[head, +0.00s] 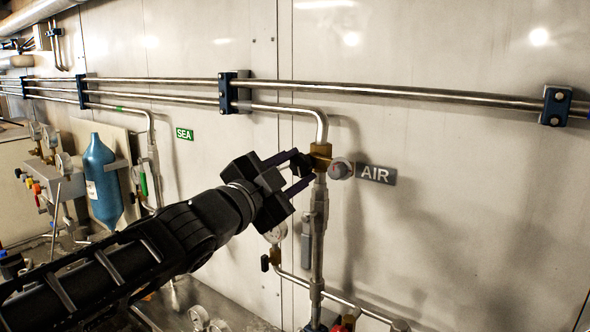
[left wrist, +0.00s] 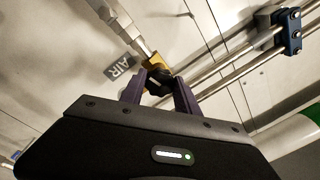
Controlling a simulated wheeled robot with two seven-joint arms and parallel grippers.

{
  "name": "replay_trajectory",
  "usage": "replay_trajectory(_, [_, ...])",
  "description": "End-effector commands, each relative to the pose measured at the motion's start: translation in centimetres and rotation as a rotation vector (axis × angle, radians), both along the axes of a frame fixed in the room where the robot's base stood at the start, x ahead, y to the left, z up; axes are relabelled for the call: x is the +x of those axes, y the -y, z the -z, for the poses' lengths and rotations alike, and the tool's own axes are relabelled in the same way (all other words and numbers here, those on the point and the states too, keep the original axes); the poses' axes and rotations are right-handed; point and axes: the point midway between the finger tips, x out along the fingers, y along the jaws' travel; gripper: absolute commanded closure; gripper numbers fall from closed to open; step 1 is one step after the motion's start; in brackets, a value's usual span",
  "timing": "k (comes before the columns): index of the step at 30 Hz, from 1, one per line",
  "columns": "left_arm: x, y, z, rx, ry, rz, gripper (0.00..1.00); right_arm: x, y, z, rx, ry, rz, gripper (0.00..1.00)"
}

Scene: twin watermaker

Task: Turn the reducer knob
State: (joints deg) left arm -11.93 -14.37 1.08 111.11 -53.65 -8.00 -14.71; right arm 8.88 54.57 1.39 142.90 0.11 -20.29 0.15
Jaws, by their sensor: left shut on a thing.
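The reducer knob (head: 301,163) is a small black knob on the left side of the brass reducer body (head: 321,157), beside the AIR sign (head: 376,175). My left gripper (head: 304,171) reaches in from the left with its fingers on either side of the knob, shut on it. In the left wrist view the black knob (left wrist: 159,86) sits between the two purple-grey fingers, under the brass body (left wrist: 154,62). Part of the knob is hidden by the fingers. My right gripper is not in view.
Steel pipes (head: 400,93) run along the wall above, held by blue clamps (head: 556,105). A round grey fitting (head: 341,168) sticks out right of the brass body. A gauge (head: 275,233) is below my gripper. A blue bottle (head: 101,180) stands at the left. The right wall is clear.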

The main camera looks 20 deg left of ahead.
Motion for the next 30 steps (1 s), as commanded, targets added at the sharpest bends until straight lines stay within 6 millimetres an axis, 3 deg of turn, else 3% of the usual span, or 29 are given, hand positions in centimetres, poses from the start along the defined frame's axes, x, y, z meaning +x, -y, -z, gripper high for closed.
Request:
replay_trajectory(9, [0.0,0.0,0.0,-0.001,0.000,0.000,0.41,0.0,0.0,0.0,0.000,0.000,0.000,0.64])
replay_trajectory(19, [-0.4,-0.1,-0.1,-0.001,0.001,0.000,0.41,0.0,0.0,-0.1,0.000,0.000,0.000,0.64])
replay_trajectory(30, [-5.4,-1.8,0.2,-0.004,0.002,0.001,0.41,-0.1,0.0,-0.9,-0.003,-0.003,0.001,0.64])
